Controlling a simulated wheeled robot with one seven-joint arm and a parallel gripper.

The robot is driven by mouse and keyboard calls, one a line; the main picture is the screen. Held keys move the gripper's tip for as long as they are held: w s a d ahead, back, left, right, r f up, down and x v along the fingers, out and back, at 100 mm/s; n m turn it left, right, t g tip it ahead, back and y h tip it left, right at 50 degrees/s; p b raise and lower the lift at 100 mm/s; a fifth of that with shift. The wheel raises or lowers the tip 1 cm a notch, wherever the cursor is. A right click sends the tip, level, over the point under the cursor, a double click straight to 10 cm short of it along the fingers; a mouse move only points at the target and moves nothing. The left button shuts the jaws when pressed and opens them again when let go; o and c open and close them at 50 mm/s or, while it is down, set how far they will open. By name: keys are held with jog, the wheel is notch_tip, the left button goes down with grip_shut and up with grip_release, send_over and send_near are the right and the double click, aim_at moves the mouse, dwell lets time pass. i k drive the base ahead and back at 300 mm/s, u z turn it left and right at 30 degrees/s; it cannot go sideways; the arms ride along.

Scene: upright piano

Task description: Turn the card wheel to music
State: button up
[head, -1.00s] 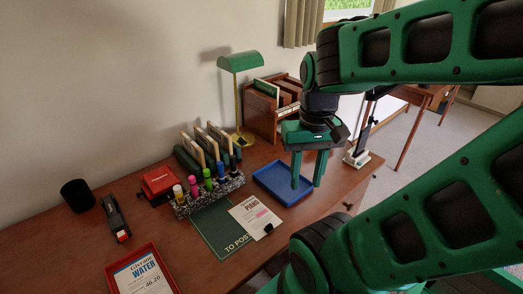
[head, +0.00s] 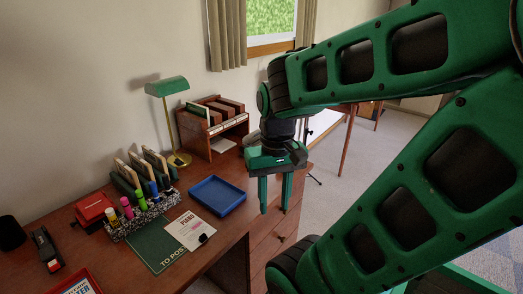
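My gripper (head: 275,203) hangs over the right end of the wooden desk in the head view, fingers pointing down. Its two green fingers stand apart with nothing visible between them. It is to the right of the blue tray (head: 217,196) and apart from it. I cannot make out a card wheel. No piano is in view.
The desk (head: 213,250) holds a green lamp (head: 167,87), a wooden shelf unit (head: 215,128), a marker holder (head: 142,217), a green folder (head: 154,246), a paper sheet (head: 190,232) and a red box (head: 92,208). The blue tray is empty. Open floor lies to the right.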

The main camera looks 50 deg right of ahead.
aim_at(253, 139)
jog(key=z, duration=1.9)
jog(key=k, duration=0.7)
jog(key=u, duration=0.7)
jog(key=i, duration=1)
jog(key=u, duration=1.3)
